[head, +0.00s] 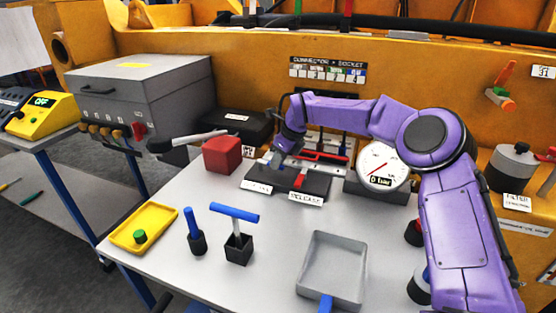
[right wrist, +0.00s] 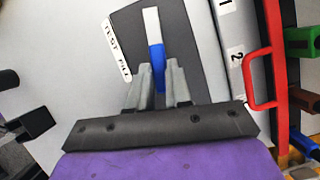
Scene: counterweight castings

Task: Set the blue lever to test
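The blue lever (right wrist: 157,58) has a blue grip on a pale stem and stands over a dark plate (right wrist: 190,30). A white label (right wrist: 116,50) reading TEST FILL lies to its left in the right wrist view. My right gripper (right wrist: 159,68) has its two grey fingers close on either side of the blue grip, with little gap showing. In the head view the right gripper (head: 275,160) is over the dark lever base (head: 315,184), and it mostly hides the lever there. A RELEASE label (head: 306,198) is at the base's front. My left gripper is not in view.
A red block (head: 222,155) stands left of the base, and a pressure gauge (head: 382,167) reading 0 bar stands right. A red handle (right wrist: 270,60) is close to the right gripper. A grey tray (head: 304,272), blue-handled tools (head: 238,245) and a yellow tray (head: 165,218) occupy the front table.

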